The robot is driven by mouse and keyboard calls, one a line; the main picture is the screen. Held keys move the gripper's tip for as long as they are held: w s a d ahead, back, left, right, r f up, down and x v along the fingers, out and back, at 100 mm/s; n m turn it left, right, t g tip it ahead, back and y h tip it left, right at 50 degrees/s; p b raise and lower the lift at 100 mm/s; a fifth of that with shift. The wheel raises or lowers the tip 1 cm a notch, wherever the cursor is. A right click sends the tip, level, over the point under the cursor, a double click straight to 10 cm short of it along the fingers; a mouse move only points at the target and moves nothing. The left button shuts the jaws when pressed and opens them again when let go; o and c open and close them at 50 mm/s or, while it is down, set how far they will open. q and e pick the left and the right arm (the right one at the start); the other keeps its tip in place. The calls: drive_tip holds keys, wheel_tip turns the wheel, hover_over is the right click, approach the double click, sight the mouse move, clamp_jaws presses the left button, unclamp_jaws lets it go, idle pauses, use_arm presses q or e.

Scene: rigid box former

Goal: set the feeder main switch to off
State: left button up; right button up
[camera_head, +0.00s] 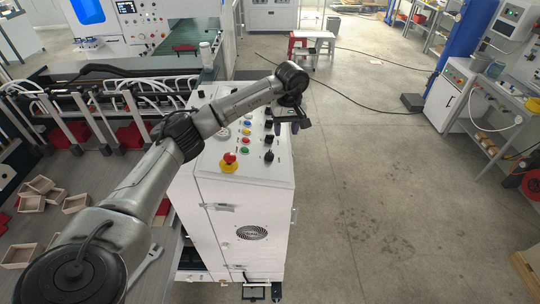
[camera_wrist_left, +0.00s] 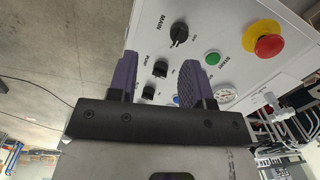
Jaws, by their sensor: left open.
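The feeder main switch is a black rotary knob (camera_wrist_left: 179,33) labelled MAIN on the white control panel. In the head view this knob (camera_head: 268,156) is near the panel's front right part. Which position its pointer marks is too small to tell. My left gripper (camera_head: 295,127) is over the panel's right edge, behind the main knob. In the left wrist view its two purple fingers (camera_wrist_left: 157,72) are apart with nothing between them. The main knob lies beyond the fingertips, untouched. My right gripper is not in view.
A red emergency stop (camera_head: 229,158) on a yellow base and a green button (camera_wrist_left: 212,58) sit beside the main knob. Smaller black knobs (camera_wrist_left: 160,68) and a gauge (camera_wrist_left: 225,97) are close by. Open floor (camera_head: 370,190) lies right of the cabinet (camera_head: 232,210).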

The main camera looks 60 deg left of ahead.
sight(270, 152)
use_arm(q)
drive_tip(key=shift+g+y, duration=0.4)
drive_tip(key=shift+g, duration=0.1)
drive_tip(key=s+a+f+p, duration=0.1)
drive_tip(key=f, duration=0.3)
drive_tip(key=s+a+f+p, duration=0.1)
drive_tip(key=f, duration=0.3)
drive_tip(key=s+a+f+p, duration=0.1)
drive_tip(key=f, duration=0.3)
drive_tip(key=shift+s+a+p, duration=0.25)
drive_tip(key=shift+s+p, duration=0.05)
drive_tip(key=shift+p, duration=0.05)
drive_tip(key=shift+c, duration=0.5)
drive_tip(key=c, duration=0.6)
drive_tip(key=shift+o, duration=0.2)
